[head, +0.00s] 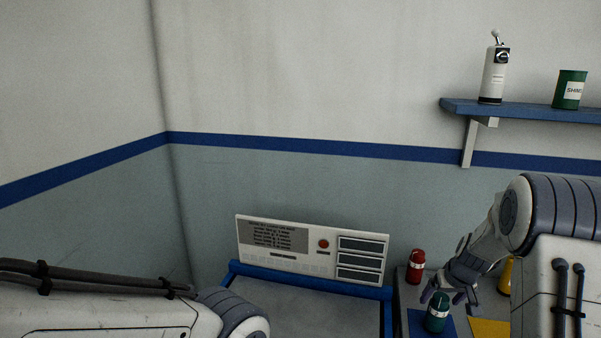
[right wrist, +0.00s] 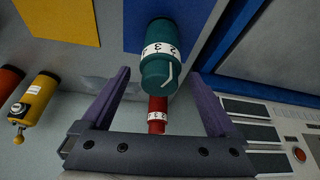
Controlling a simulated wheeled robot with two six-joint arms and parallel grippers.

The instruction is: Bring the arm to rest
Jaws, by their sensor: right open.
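My right gripper (head: 455,296) is at the lower right of the head view, at a teal canister (head: 437,312) that stands on a blue mat (head: 418,324). In the right wrist view my right gripper (right wrist: 158,76) is open, its two purple fingers apart. The teal canister (right wrist: 160,72), with a white numbered band, shows between and just beyond the fingertips. No finger visibly grips it. My left arm enters the head view at the lower left; its gripper is out of view.
A red canister (head: 416,266) stands behind the teal one. A yellow canister (head: 506,275) is partly hidden by my right arm, near a yellow mat (head: 489,328). A panel (head: 313,250) stands at the back. A wall shelf (head: 520,110) holds a white dispenser (head: 493,75) and green can (head: 569,90).

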